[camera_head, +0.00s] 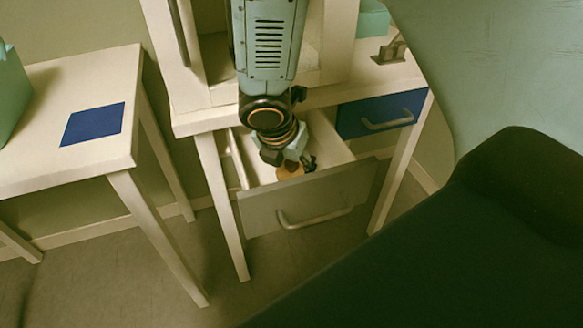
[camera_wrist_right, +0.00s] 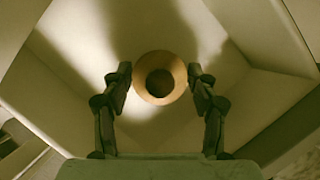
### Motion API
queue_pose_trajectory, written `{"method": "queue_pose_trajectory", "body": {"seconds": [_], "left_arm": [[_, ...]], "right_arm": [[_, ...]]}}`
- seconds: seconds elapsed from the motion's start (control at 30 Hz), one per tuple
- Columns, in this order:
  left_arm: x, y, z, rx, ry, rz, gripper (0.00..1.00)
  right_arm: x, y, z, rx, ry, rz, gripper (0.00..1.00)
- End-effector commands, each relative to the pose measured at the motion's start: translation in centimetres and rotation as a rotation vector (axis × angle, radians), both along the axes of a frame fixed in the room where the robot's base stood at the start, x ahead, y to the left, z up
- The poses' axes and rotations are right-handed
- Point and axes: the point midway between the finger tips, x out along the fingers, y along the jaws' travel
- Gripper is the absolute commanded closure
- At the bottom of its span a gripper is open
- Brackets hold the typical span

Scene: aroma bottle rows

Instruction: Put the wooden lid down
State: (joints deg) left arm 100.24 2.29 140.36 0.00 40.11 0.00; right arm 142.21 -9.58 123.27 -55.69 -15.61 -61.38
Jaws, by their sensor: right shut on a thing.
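The wooden lid (camera_head: 290,173) is a small tan piece inside the open drawer (camera_head: 262,206) of the white desk, low between the drawer walls. My right gripper (camera_head: 290,162) reaches down into the drawer and is shut on the lid. In the right wrist view the lid (camera_wrist_right: 142,72) is a round tan disc with a dark round centre, between the two dark fingers of the gripper (camera_wrist_right: 160,76). The pale drawer interior lies beyond it. I cannot tell whether the lid touches the drawer floor. My left gripper is not in view.
A closed blue drawer (camera_head: 378,114) is to the right of the open one. The drawer's walls and front panel surround my right gripper. At left, a white table (camera_head: 88,82) carries a blue square (camera_head: 93,124) and a green container (camera_head: 12,92). A metal object (camera_head: 390,50) stands on the desk.

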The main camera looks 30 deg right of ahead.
Motion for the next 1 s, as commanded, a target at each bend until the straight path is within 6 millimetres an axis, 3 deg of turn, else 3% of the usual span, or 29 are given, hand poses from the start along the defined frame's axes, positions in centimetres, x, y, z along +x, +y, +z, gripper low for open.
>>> {"method": "queue_pose_trajectory", "body": {"seconds": [0.33, 0.37, 0.6, 1.0], "left_arm": [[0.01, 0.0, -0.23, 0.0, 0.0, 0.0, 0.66], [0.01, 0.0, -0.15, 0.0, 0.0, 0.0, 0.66], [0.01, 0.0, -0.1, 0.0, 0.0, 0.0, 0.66], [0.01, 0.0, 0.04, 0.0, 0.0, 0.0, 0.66]], "right_arm": [[0.02, -0.01, -0.27, 0.0, 0.0, -0.001, 0.62], [0.01, -0.01, -0.19, 0.0, 0.0, -0.001, 0.38], [0.01, -0.01, -0.14, 0.0, 0.0, -0.001, 0.18], [0.01, -0.01, 0.03, 0.0, 0.0, -0.001, 0.18]]}}
